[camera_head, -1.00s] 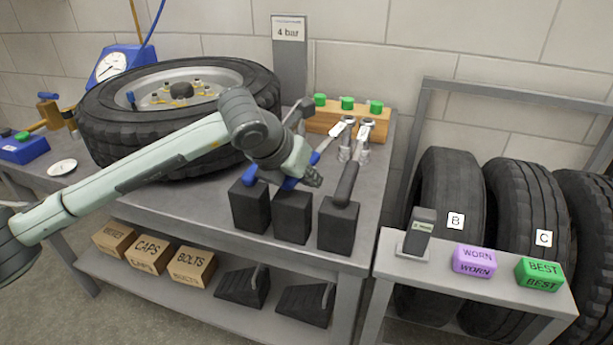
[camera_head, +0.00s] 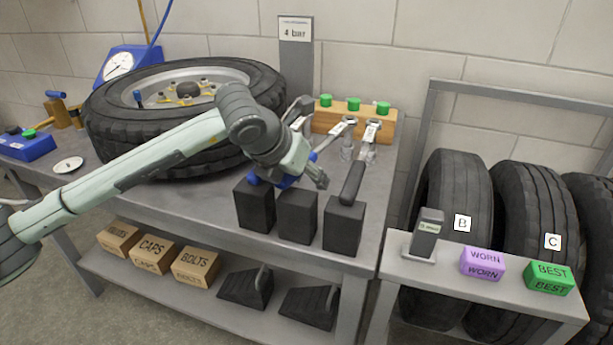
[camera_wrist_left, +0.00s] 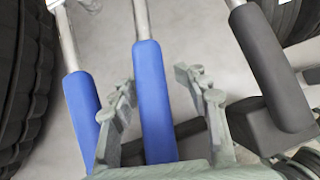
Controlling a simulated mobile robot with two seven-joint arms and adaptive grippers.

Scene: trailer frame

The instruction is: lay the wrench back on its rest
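Three wrenches lie side by side on the bench, handles toward the front: two blue-handled ones and a black-handled wrench (camera_head: 352,182) at the right. The middle blue handle (camera_wrist_left: 154,95) runs between the fingers of my left gripper (camera_wrist_left: 160,100), with gaps visible on both sides. My left gripper is open. It also shows in the head view (camera_head: 312,176), above the black blocks, hiding much of the blue handles. The other blue handle (camera_wrist_left: 82,112) lies left of the fingers. The black handle also shows in the wrist view (camera_wrist_left: 272,68). The black rest blocks include the middle block (camera_head: 297,218). My right gripper is out of view.
A large tyre (camera_head: 120,125) lies on the bench left of the wrenches. A wooden block (camera_head: 326,120) with green caps stands behind them. A grey sign post (camera_head: 297,65) reads 4 bar. A low stand at right holds the purple WORN block (camera_head: 482,263) and green BEST block (camera_head: 549,277).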

